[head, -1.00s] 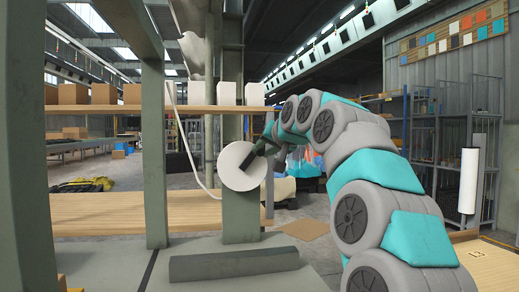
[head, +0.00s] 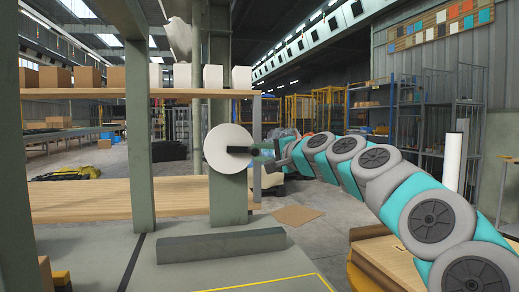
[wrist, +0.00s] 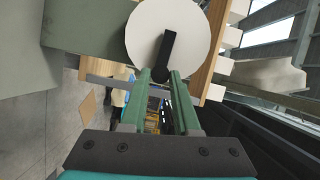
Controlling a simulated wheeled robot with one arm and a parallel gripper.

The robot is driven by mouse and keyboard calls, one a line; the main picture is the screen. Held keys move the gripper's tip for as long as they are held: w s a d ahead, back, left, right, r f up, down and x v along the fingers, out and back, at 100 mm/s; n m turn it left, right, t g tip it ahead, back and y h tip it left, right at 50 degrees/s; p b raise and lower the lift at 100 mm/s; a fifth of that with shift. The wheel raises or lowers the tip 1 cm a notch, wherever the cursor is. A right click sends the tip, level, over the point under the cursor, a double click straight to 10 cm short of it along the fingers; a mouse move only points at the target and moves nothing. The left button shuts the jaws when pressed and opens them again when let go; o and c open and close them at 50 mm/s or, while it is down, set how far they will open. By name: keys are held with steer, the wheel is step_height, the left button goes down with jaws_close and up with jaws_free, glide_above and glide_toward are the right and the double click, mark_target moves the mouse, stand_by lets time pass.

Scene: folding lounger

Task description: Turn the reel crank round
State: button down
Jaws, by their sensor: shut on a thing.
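The reel is a pale round disc (head: 222,137) on the front of a green-grey post, and it also shows at the top of the wrist view (wrist: 145,28). A dark crank (head: 238,149) runs out from near its middle, pointing right in the head view. In the wrist view the crank (wrist: 167,50) reaches down to between the fingertips. My gripper (head: 258,151) comes from the right and is shut on the crank's outer end; its two green fingers (wrist: 162,76) stand either side of it. The exact contact is small and partly hidden.
A wooden shelf (head: 170,196) with a frame post (head: 139,130) is left of the reel. A grey block (head: 222,244) lies on the floor in front. A flat brown sheet (head: 297,215) lies behind. A white roll (head: 453,160) stands at right. The front floor is mostly clear.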

mark_target(249, 162)
steer(key=m, duration=0.1)
steer(key=f+m+b, duration=0.1)
steer(key=f+m+y, duration=0.1)
steer(key=shift+s+a+f+t+b, duration=0.1)
steer(key=shift+a+f+t+b, duration=0.2)
steer(key=shift+b, duration=0.1)
steer(key=shift+a+f+m+t+b, duration=0.1)
steer(key=shift+f+m+t+b, duration=0.3)
steer(key=shift+m, duration=0.35)
steer(key=shift+a+f+m+t+b, duration=0.1)
steer(key=shift+f+m+t+b, duration=0.1)
steer(key=shift+m+b, duration=0.4)
steer(key=shift+m, duration=0.25)
steer(key=c, duration=0.7)
jaws_free()
steer(key=shift+o, duration=0.2)
steer(key=shift+s, duration=0.1)
steer(key=v, duration=0.7)
steer(key=shift+s+d, duration=0.15)
steer(key=shift+s, duration=0.15)
